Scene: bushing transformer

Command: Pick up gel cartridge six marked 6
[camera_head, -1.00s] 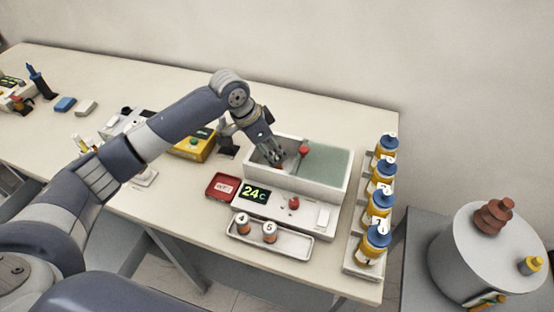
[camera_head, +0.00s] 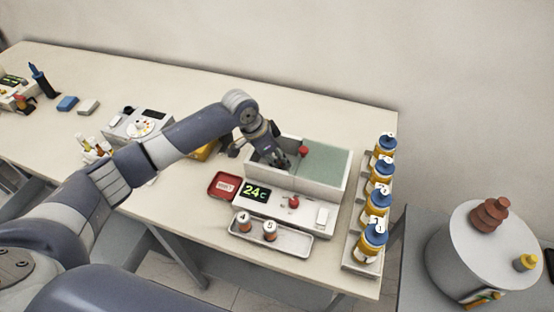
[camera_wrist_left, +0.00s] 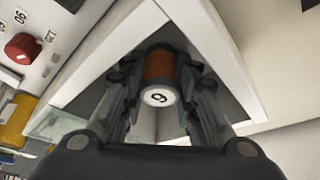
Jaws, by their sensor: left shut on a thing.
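My left gripper (camera_head: 277,161) reaches down into the left, open part of the white water bath (camera_head: 338,190). In the left wrist view, its fingers (camera_wrist_left: 160,80) are shut on a gel cartridge (camera_wrist_left: 160,66), an orange-brown cylinder with a white end. The mark on that end reads like a 6 or a 9, depending on which way up it is. The head view hides most of this cartridge behind the fingers. Cartridges marked 4 (camera_head: 243,219) and 5 (camera_head: 269,230) stand upright in the white tray (camera_head: 290,245) in front of the bath. My right gripper is not in view.
A red knob (camera_head: 303,151) stands by the green lid (camera_head: 327,162), close to the gripper. The bath's walls surround the fingers. Several blue-capped bottles (camera_head: 374,238) stand in a row at right. A red tray (camera_head: 223,185) lies left of the bath.

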